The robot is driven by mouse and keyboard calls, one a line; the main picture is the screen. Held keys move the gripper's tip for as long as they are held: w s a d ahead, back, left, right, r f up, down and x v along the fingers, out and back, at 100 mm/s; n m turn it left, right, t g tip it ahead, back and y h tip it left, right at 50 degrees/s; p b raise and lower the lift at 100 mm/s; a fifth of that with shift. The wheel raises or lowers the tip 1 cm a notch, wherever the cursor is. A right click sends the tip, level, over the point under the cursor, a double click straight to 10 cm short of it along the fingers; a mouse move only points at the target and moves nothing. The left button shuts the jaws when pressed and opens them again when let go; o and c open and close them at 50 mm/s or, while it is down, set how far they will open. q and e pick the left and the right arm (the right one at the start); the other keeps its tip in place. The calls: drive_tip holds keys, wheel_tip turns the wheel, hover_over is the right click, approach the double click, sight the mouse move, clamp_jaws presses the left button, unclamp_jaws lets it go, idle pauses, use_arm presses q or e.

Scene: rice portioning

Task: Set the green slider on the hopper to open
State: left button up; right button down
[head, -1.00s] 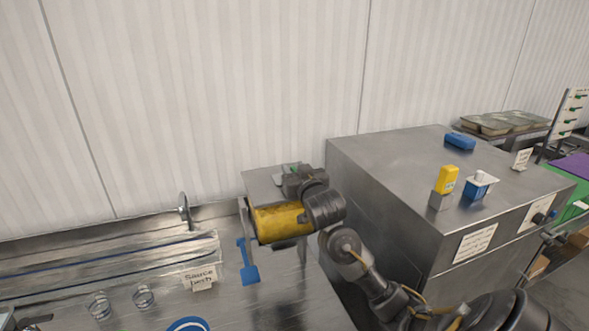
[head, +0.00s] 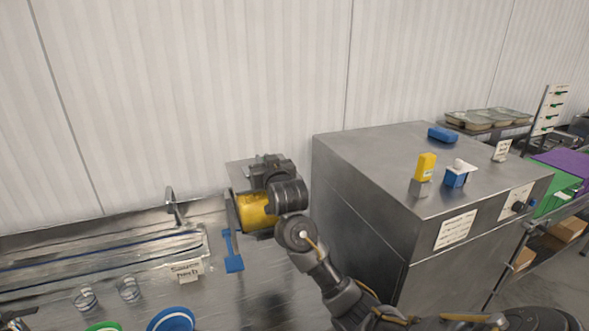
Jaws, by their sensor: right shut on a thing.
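The hopper (head: 236,171) is a grey metal stand with a flat top against the back wall, left of the big steel cabinet. My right gripper (head: 268,164) reaches in from the lower right and sits at the hopper's top. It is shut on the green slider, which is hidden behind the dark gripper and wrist. The slider's exact position cannot be seen. At the bottom-left corner a dark piece, seemingly my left gripper (head: 18,318), is cut off by the picture edge; its jaws cannot be made out.
A steel cabinet (head: 360,170) stands close to the right of my arm, with a yellow item (head: 425,167) and blue items on top. Glass jars (head: 129,290) and a blue-rimmed bowl (head: 172,320) stand on the counter.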

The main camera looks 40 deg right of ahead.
drive_tip(key=shift+w+a+f, duration=0.15)
drive_tip(key=shift+a+f, duration=0.2)
drive_tip(key=shift+a, duration=0.05)
drive_tip(key=shift+d, duration=0.1)
drive_tip(key=shift+r, duration=0.1)
drive_tip(key=c, duration=1.7)
unclamp_jaws()
drive_tip(key=shift+o, duration=1.3)
drive_tip(key=shift+a+r, duration=0.1)
drive_tip(key=shift+a, duration=0.15)
drive_tip(key=shift+d, duration=0.15)
